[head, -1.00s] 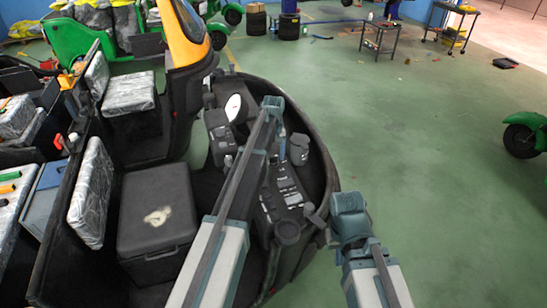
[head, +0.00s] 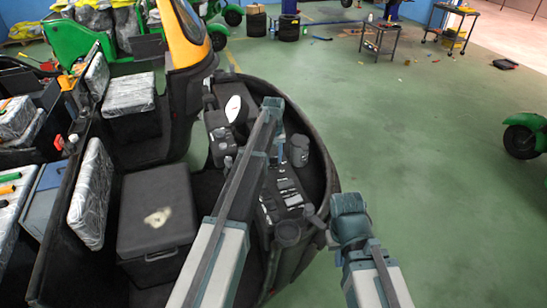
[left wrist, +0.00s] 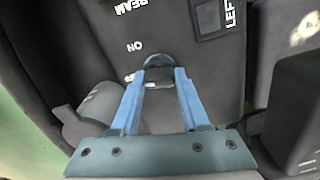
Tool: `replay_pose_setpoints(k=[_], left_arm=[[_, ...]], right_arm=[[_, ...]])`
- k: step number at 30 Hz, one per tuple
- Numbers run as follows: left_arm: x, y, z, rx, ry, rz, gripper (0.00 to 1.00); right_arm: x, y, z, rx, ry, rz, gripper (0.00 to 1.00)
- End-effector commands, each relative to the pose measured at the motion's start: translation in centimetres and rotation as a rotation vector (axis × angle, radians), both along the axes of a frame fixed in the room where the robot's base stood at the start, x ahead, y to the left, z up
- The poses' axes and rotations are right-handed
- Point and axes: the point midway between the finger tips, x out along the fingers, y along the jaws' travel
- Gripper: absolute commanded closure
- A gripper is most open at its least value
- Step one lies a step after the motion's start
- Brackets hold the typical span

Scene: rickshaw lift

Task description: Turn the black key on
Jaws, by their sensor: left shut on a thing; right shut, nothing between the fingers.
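The black key (left wrist: 158,68) is a small dark rounded knob on the dark panel (left wrist: 205,60), by the white word ON, in the left wrist view. My left gripper (left wrist: 162,75) is shut on it, with a blue finger on each side. In the head view my left gripper (head: 281,152) reaches down to the dashboard (head: 285,190), and the key is too small and covered to make out. My right gripper (head: 335,240) is shut and empty, beside the rickshaw's right rim; its fingertips are hard to see.
The curved black front shell (head: 325,165) of the rickshaw surrounds the dashboard. A black box seat (head: 155,240) stands at the left, beside a wrapped backrest (head: 90,195). Grey cylindrical parts (head: 298,150) stand near my left gripper. The green floor (head: 430,190) at the right is open.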

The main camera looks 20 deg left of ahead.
Motion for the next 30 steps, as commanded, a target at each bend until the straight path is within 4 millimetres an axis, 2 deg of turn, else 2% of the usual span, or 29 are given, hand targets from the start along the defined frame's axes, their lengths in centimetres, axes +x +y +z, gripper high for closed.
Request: replay_pose_setpoints(k=[18, 30], left_arm=[[-0.01, 0.0, -0.01, 0.0, 0.0, -0.56, 1.0], [-0.01, 0.0, -0.01, 0.0, 0.0, -0.78, 1.0]], right_arm=[[0.0, 0.0, -0.01, 0.0, 0.0, 0.0, 1.0], [0.0, 0.0, -0.01, 0.0, 0.0, 0.0, 1.0]])
